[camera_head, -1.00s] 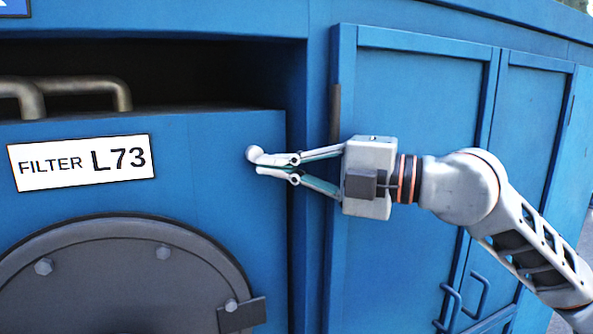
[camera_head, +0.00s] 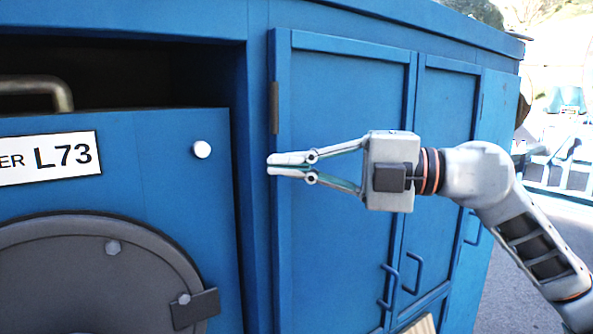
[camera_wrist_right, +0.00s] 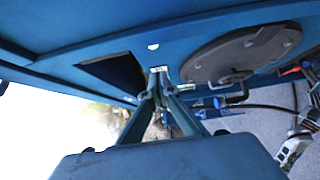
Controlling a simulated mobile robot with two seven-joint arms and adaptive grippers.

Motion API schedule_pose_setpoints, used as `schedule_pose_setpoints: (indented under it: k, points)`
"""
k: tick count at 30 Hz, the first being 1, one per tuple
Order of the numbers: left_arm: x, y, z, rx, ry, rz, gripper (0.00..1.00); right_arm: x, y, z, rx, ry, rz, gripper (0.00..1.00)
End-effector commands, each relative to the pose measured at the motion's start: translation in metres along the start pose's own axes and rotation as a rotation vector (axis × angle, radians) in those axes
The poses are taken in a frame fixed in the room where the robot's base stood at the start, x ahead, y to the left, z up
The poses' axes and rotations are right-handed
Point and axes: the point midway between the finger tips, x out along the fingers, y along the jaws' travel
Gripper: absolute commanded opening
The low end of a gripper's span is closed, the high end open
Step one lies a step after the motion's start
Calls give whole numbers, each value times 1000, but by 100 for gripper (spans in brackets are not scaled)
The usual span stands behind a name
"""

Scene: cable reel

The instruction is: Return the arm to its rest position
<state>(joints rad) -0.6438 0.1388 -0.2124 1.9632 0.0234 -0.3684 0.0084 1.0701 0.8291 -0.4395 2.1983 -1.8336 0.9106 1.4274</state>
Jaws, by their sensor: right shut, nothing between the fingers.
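My right gripper (camera_head: 270,164) comes in from the right in the head view, its fingers shut and empty, pointing left. It is in front of the blue cabinet, near the frame edge left of the doors. A small white knob (camera_head: 202,149) on the blue panel lies left of the fingertips, with a clear gap. In the right wrist view the closed fingers (camera_wrist_right: 159,72) point up toward the cabinet, and a white round spot (camera_wrist_right: 153,46), probably the knob, shows beyond them. My left gripper is not in view.
The panel bears a label reading L73 (camera_head: 62,156) and a round grey cover (camera_head: 75,275). A dark opening with a metal handle (camera_head: 40,92) is above. Blue doors with handles (camera_head: 413,274) stand behind my arm. Open paved ground (camera_head: 520,260) lies to the right.

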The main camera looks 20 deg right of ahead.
Motion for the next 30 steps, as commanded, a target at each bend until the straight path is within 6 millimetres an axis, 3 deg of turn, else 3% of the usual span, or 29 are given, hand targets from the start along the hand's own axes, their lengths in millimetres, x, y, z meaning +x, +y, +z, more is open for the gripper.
schedule_pose_setpoints:
  k: [6,20,26,30]
  points:
    - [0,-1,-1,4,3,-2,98,-13,-1,0,1,0,-2,0]
    - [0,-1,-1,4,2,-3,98,-8,-3,-9,6,42,48,0]
    - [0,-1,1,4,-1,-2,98,-3,-2,-31,58,139,322,0]
    - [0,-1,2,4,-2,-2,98,-19,-1,-19,140,85,571,0]
